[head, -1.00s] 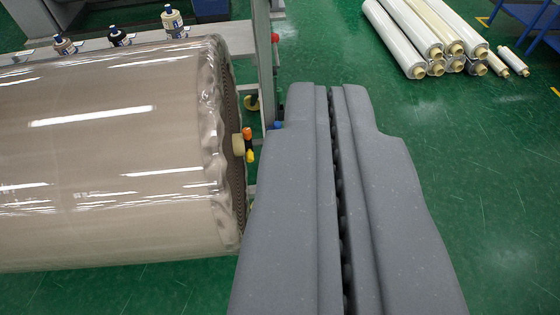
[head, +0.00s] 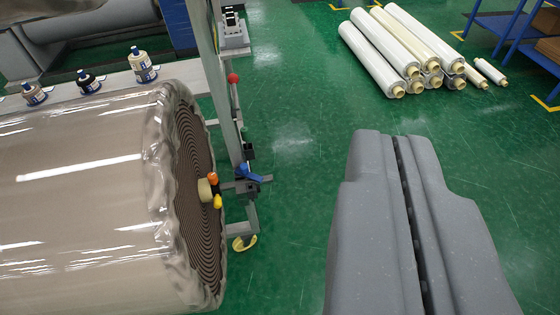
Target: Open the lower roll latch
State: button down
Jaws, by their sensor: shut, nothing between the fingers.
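A large roll (head: 90,190) wrapped in clear film fills the left side, its spiral end facing right. A pale core (head: 204,190) sticks out of the end, with an orange-and-yellow piece (head: 215,190) beside it. A blue lever-like part (head: 250,171) sits low on the grey frame post, to the right of the roll end; I cannot tell for certain that it is the lower roll latch. My grey gripper (head: 395,140) is at the lower right, shut and empty, apart from the roll and the frame.
A grey upright frame (head: 213,85) stands behind the roll end, with a red knob (head: 233,78). Several bottles (head: 143,65) stand on a grey rail. Several white rolls (head: 385,50) lie stacked at the back. A blue shelf (head: 510,25) is at the upper right. Green floor between is clear.

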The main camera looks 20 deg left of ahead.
aim_at(243, 170)
jog(key=u, duration=0.1)
jog(key=i, duration=1.25)
jog(key=u, duration=0.65)
